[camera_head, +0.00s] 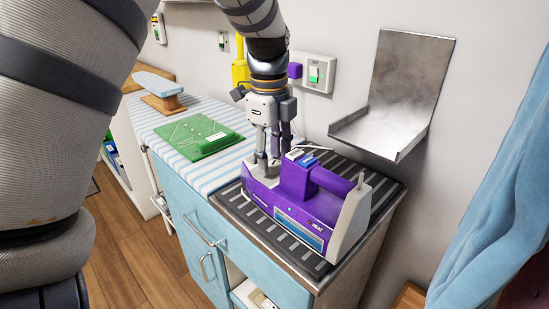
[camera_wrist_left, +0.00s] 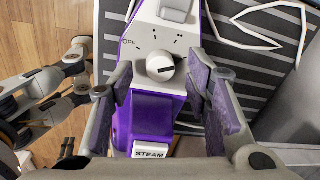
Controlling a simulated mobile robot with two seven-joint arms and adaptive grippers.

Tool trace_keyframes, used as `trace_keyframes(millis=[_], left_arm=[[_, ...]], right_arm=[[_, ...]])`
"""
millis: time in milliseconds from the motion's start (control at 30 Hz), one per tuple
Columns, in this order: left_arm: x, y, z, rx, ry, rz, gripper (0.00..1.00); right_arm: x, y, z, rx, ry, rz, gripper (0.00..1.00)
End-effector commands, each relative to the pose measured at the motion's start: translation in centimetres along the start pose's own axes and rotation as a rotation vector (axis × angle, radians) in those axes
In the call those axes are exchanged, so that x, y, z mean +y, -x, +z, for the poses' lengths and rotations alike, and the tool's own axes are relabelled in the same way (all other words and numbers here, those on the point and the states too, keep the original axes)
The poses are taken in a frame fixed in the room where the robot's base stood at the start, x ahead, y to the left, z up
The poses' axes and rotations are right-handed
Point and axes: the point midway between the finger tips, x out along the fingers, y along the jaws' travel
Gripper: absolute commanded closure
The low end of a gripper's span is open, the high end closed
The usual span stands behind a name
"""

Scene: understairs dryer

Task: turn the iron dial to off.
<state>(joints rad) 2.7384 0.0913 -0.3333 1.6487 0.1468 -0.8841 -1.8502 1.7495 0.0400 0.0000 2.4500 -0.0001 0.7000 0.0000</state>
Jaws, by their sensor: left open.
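The purple and white iron (camera_head: 310,200) stands on a dark ribbed mat on the cabinet top. Its white round dial (camera_wrist_left: 160,67) shows in the left wrist view, with a line on its face pointing to the right. The OFF mark (camera_wrist_left: 129,42) is printed to the upper left of the dial, with several tick marks around. My left gripper (camera_head: 268,160) points down over the left end of the iron. In the left wrist view its open fingers (camera_wrist_left: 165,85) stand on either side of the dial, apart from it. In the head view the gripper hides the dial.
A green board (camera_head: 200,136) lies on the striped cover at left. A metal wall shelf (camera_head: 380,132) juts out behind the iron. A wall socket (camera_head: 315,73) is behind my arm. A white cord (camera_wrist_left: 262,25) lies beside the iron. Grey jointed parts of mine show low at left in the wrist view.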

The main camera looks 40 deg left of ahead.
Motion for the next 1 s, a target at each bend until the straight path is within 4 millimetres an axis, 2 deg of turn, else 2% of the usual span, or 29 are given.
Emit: trace_keyframes(millis=[100, 367, 500, 567, 1000], left_arm=[[0.05, -1.01, 0.02, -0.001, -0.001, 0.001, 0.56], [0.03, -1.07, 0.0, 0.0, -0.001, -0.002, 0.56], [0.03, -1.06, 0.0, 0.0, -0.001, -0.002, 0.88], [0.03, -1.06, 0.0, 0.0, -0.001, -0.002, 1.0], [0.02, -0.91, -0.03, -0.002, 0.075, -0.004, 1.0]], right_arm=[[0.01, -0.11, 0.07, -0.004, 0.0, 0.0, 0.6], [0.0, -0.07, 0.04, -0.002, 0.0, 0.0, 0.6], [0.0, -0.07, 0.04, -0.002, 0.0, 0.0, 0.6], [0.0, -0.07, 0.04, -0.002, 0.0, 0.0, 0.6], [-0.02, 0.37, -0.31, 0.013, 0.0, -0.001, 0.6]])
